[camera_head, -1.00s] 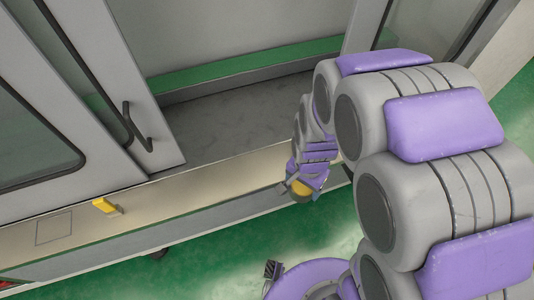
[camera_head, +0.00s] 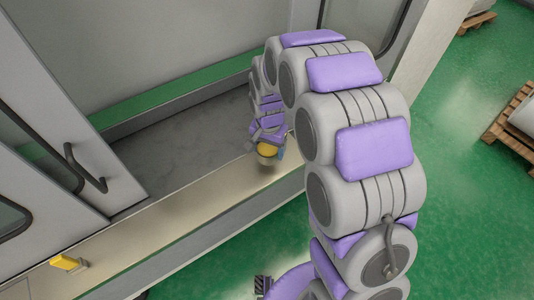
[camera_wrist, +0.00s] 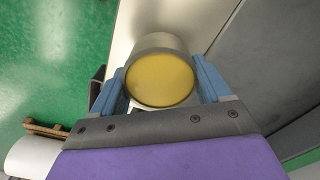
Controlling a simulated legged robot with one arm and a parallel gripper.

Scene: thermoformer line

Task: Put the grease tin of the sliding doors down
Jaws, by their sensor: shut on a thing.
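The grease tin (camera_wrist: 160,79) is a round grey metal tin with yellow grease filling its top. In the wrist view it sits between the two blue fingers of my gripper (camera_wrist: 162,88), which is shut on it. In the head view my gripper (camera_head: 268,146) holds the tin (camera_head: 267,152) at the pale sill (camera_head: 200,199) in front of the sliding door opening. I cannot tell whether the tin's base touches the sill. The sliding door (camera_head: 80,165) with a dark handle (camera_head: 88,170) stands at the left of the opening.
A yellow block (camera_head: 67,263) is on the sill at the left. The sill between it and my gripper is bare. The grey bay floor (camera_head: 185,147) behind is clear. Pallets (camera_head: 512,118) with rolls stand on the green floor at the right.

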